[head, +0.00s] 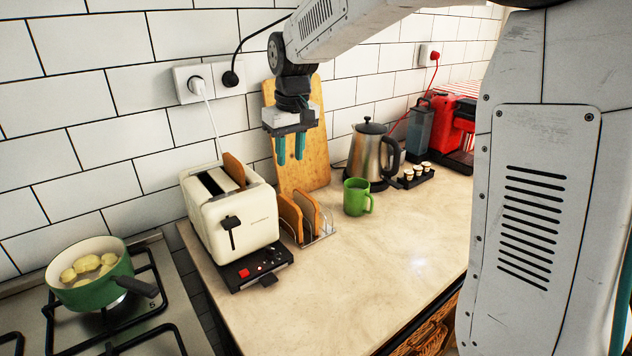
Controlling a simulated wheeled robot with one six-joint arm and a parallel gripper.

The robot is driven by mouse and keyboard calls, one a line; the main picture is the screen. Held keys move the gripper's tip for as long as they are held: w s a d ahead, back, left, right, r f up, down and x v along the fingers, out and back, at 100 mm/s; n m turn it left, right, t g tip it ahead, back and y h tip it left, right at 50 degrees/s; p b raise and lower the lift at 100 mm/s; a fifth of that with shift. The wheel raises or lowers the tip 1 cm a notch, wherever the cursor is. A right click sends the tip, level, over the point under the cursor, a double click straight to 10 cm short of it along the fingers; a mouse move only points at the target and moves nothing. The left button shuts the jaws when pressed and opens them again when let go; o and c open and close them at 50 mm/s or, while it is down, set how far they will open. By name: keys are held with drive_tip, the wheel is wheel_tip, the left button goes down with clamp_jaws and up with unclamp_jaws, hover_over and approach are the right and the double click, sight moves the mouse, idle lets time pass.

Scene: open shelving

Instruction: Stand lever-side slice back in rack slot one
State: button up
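A cream toaster (245,220) stands on the counter, with a dark lever (231,224) on its front face. One brown toast slice (234,169) sticks up from the right part of its top. The slot opening to the left looks empty. A wire toast rack (326,229) stands just right of the toaster. It holds two upright slices, a left one (290,216) and a right one (307,206); its right end looks free. My gripper (291,160) points down above and behind the rack, with its teal fingers apart and nothing between them.
A wooden board (316,150) leans on the wall behind my gripper. A green mug (357,197) and a kettle (372,155) stand right of the rack. A pan (92,275) sits on the hob at left. The front counter (350,290) is clear.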

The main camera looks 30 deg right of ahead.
drive_tip(key=s+d+r+m, duration=0.1)
drive_tip(key=s+d+r, duration=0.15)
drive_tip(key=s, duration=1.45)
drive_tip(key=s+f+m, duration=0.1)
drive_tip(key=s+f, duration=0.3)
drive_tip(key=s, duration=1.3)
drive_tip(key=shift+s, duration=0.2)
